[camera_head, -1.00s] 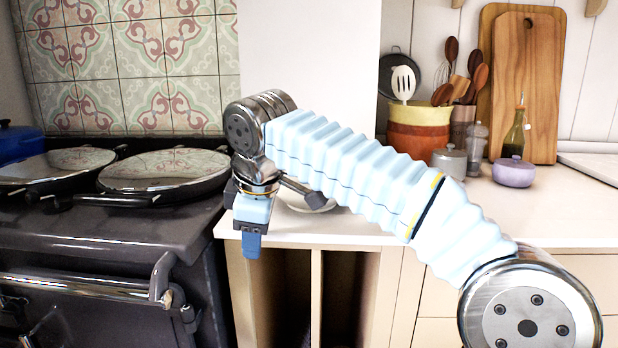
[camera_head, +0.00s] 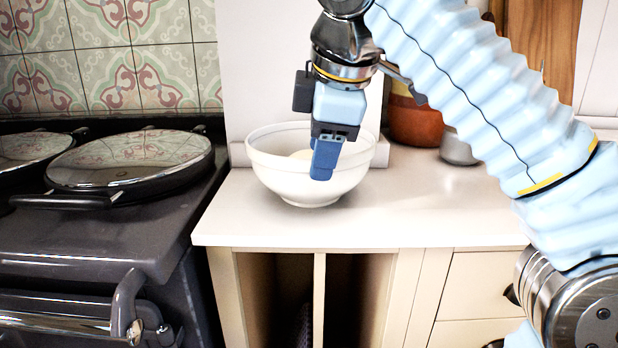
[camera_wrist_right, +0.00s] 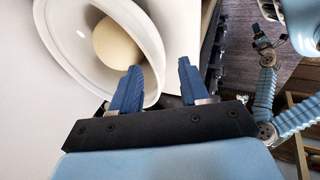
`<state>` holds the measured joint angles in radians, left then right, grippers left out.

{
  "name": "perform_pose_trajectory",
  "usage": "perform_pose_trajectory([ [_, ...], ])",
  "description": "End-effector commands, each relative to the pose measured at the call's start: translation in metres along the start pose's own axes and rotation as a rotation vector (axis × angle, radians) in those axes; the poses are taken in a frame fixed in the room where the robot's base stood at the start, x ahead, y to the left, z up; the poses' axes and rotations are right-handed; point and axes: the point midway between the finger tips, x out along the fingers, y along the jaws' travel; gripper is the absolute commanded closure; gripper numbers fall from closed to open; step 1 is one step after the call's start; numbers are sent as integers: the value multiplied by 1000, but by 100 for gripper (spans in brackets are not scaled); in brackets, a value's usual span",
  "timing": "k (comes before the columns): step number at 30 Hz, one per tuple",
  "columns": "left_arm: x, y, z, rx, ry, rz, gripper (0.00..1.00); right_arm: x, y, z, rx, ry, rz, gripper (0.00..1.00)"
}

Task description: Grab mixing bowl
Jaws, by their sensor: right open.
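The white mixing bowl (camera_head: 283,178) stands upright on the counter, left of centre in the head view. A pale rounded thing lies inside it. My right gripper (camera_head: 325,160) hangs in front of the bowl's right half in the head view and hides part of its rim. In the right wrist view the gripper (camera_wrist_right: 158,88) is open with two blue fingers. The bowl's rim (camera_wrist_right: 160,50) comes down close to the left finger, which overlaps it; I cannot tell whether they touch. My left gripper is not in the head view.
The dark stove (camera_head: 100,225) with round lids is left of the counter (camera_head: 430,205). An orange-brown pot (camera_head: 415,122) and a small grey pot (camera_head: 458,150) stand behind my right arm. The counter's front right is clear. Open shelves lie below.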

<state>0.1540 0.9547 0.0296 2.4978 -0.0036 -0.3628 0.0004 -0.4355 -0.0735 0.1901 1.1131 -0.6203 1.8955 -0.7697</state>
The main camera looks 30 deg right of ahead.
Motion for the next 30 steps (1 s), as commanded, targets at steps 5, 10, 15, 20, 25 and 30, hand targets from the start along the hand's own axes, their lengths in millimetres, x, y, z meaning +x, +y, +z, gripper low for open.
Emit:
perform_pose_trajectory([
  [5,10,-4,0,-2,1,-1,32,25,0,0,0,0,0,55],
  [10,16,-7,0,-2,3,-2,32,42,0,-2,-1,-1,0,55],
  [15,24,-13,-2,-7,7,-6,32,70,1,-5,0,0,0,55],
  [20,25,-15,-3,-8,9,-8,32,79,2,-5,-1,2,1,55],
  [25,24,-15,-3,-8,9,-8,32,78,2,-5,-1,2,1,55],
  [30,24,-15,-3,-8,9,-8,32,78,2,-5,-1,2,1,80],
])
